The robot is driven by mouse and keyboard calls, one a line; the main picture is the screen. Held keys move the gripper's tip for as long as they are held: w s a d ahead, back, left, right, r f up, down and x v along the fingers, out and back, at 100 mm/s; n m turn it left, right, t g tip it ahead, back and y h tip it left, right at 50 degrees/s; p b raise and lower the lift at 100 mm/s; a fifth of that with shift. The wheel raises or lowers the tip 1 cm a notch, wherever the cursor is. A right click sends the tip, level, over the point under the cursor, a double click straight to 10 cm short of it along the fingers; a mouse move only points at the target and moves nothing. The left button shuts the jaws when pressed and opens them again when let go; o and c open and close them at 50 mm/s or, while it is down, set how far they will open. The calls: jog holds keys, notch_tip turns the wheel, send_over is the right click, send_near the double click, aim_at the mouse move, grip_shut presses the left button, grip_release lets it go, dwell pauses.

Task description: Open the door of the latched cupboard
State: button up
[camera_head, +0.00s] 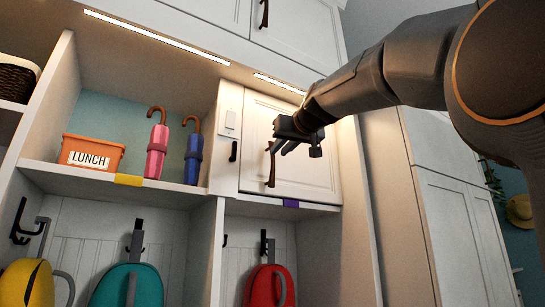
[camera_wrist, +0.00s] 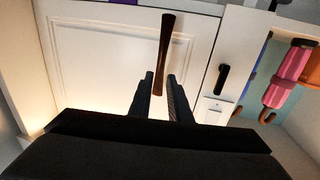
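The cupboard is a small white panelled door (camera_head: 300,165) under the lit shelf, and it looks shut. Its dark brown bar handle (camera_head: 271,168) is upright near the door's left edge. A black latch (camera_head: 233,151) sits on the white panel left of the door; its exact setting is hard to tell. My gripper (camera_head: 278,147) is at the handle's upper part. In the wrist view my open fingers (camera_wrist: 161,78) stand either side of one end of the handle (camera_wrist: 166,45), with gaps visible. The latch (camera_wrist: 222,78) is off to the right there.
Left of the cupboard, an open shelf holds an orange lunch box (camera_head: 91,153), a pink umbrella (camera_head: 157,146) and a blue umbrella (camera_head: 193,155). Backpacks, including a red one (camera_head: 270,286), hang below. A tall white cabinet (camera_head: 455,220) stands to the right.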

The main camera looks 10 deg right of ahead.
jog(key=w+p, duration=0.1)
jog(key=w, duration=0.1)
jog(key=w+p, duration=0.1)
jog(key=w, duration=0.2)
jog(key=w+a+p, duration=0.1)
jog(key=w, duration=0.1)
jog(key=shift+w+r, duration=0.25)
jog(key=shift+r, duration=0.1)
grip_shut()
